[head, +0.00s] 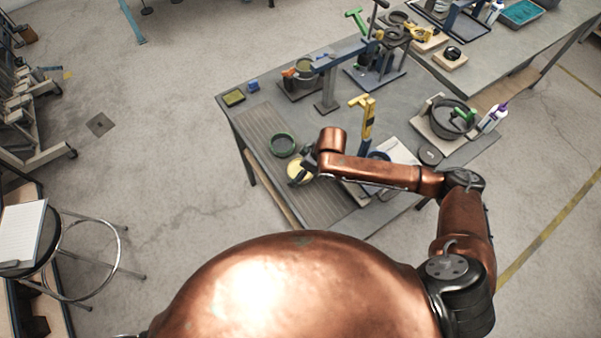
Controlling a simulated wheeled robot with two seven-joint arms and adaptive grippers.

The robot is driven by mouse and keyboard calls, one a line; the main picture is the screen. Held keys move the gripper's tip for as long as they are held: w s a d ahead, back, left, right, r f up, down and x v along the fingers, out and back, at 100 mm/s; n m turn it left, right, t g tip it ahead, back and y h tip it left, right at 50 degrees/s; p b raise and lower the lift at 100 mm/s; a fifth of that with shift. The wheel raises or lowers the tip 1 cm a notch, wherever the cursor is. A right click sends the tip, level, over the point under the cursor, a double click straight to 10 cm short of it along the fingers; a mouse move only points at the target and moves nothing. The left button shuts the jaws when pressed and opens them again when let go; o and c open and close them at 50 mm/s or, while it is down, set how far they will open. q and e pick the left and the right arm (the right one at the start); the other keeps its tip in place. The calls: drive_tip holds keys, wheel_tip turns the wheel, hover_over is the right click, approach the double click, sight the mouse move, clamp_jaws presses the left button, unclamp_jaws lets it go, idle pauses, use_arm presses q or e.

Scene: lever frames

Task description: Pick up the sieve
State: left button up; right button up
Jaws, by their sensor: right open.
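My right gripper (308,167) is open near the left edge of the workbench. Its arm reaches across the bench from the right. Just under and beside the fingers is a round, shallow thing with a pale yellow face (296,168), partly hidden by the gripper. A dark green ring (283,146) lies flat on the bench, a little beyond it and apart from the gripper. Either round thing could be the sieve; I cannot tell which at this size. I cannot tell whether the fingers touch the yellow one. My left gripper is not in view.
The grey workbench (262,110) has a ribbed mat at its near left. A yellow-handled upright tool (367,122) stands behind my forearm. Clamp stands and pots are at the back. A dark pan (450,118) and white bottle (493,117) are at the right. A stool (60,250) stands left.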

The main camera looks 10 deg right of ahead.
drive_tip(key=shift+c, duration=0.7)
drive_tip(key=c, duration=1.2)
drive_tip(key=shift+r, duration=0.1)
